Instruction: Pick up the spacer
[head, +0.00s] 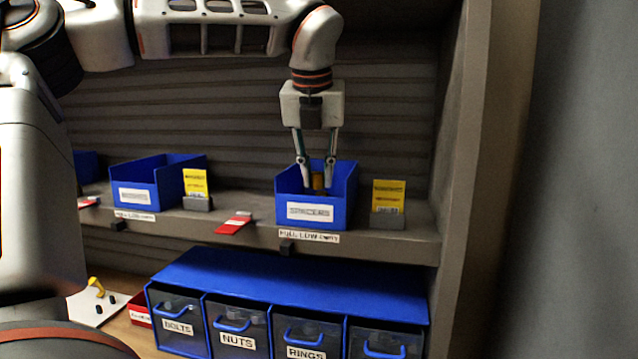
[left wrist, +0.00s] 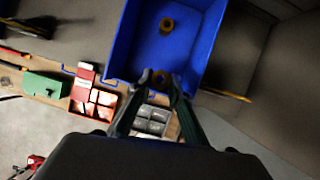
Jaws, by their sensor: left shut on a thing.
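My left gripper (head: 316,176) reaches down into the blue bin labelled as spacers (head: 312,214) on the shelf. It is shut on a small amber spacer (head: 318,182), which sits between the fingertips at the bin's opening. In the left wrist view the held spacer (left wrist: 158,79) shows between the fingers (left wrist: 160,84). A second amber ring-shaped spacer (left wrist: 166,25) lies on the floor of the blue bin (left wrist: 135,45), apart from the fingers. My right gripper is not in view.
A yellow card in a grey holder (head: 388,203) stands right of the bin. A red tag (head: 234,224) and another blue bin (head: 150,187) are to the left. Below stands a blue drawer unit (head: 285,290). The shelf's side wall (head: 460,150) bounds the right.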

